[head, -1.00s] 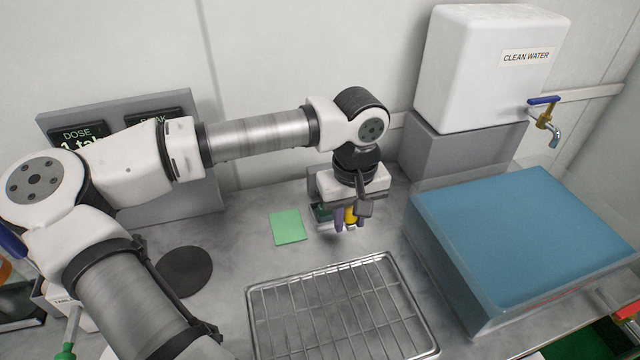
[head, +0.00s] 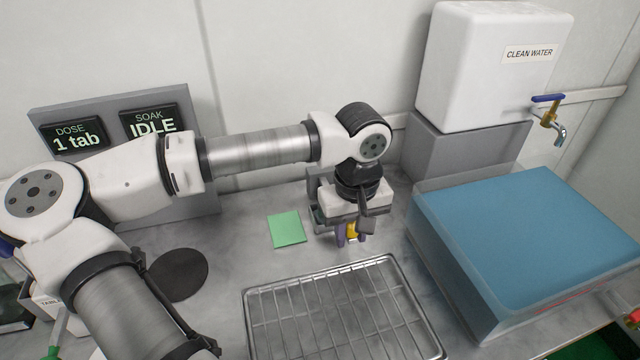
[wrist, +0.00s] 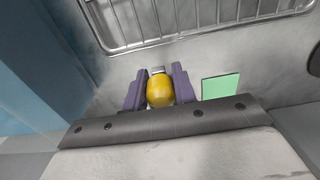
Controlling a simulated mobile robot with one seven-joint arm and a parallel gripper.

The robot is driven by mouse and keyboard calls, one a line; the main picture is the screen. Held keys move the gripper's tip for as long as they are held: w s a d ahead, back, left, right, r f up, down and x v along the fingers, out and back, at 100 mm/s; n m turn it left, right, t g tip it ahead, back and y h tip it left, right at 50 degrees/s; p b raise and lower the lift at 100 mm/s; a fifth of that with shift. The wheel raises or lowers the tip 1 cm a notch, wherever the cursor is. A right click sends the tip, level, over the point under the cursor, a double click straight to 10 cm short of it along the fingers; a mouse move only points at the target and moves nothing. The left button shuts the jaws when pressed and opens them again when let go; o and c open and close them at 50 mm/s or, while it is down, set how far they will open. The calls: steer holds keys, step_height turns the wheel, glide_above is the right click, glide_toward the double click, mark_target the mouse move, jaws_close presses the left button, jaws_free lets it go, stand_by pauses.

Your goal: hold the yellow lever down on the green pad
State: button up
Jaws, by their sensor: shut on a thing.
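My gripper (head: 351,232) is at the middle of the counter, pointing down, with its purple fingers on either side of the yellow lever (head: 352,230). In the wrist view the fingers (wrist: 160,88) are shut on the rounded yellow lever (wrist: 160,92), and a small metallic tip shows at its far end. The flat green pad (head: 287,229) lies on the counter to the left of my gripper. In the wrist view the pad (wrist: 220,87) is right of the fingers, apart from the lever. Whether the lever's lower end touches the counter cannot be told.
A wire rack in a metal tray (head: 250,315) lies in front of my gripper. A blue-filled clear tub (head: 530,240) stands to the right. A grey fixture (head: 320,180) is partly hidden behind my gripper. A black disc (head: 178,274) lies at the left.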

steer(key=shift+f+b, duration=0.35)
steer(key=shift+b, duration=0.05)
steer(key=shift+w+r, duration=0.1)
steer(key=shift+r, duration=0.1)
stand_by(2.5)
steer(key=shift+w+a+r+p, duration=0.1)
steer(key=shift+w+r+p, duration=0.1)
steer(key=shift+r+p, duration=0.4)
steer(key=shift+w+a+r+p, duration=0.15)
steer(key=shift+r+p, duration=0.1)
steer(key=shift+r, duration=0.65)
steer(key=shift+d, duration=0.1)
steer(key=shift+w+r+p, duration=0.2)
steer(key=shift+r+p, duration=0.2)
steer(key=shift+r, duration=0.2)
steer(key=shift+w+r+p, duration=0.2)
steer(key=shift+r+p, duration=0.15)
steer(key=shift+r, duration=0.2)
steer(key=shift+w+a+r+p, duration=0.15)
steer(key=shift+w+r+p, duration=0.25)
steer(key=shift+r, duration=0.25)
steer(key=shift+w+a+r+p, duration=0.15)
steer(key=shift+w+r+p, duration=0.1)
steer(key=shift+r+p, duration=0.25)
steer(key=shift+r, duration=0.15)
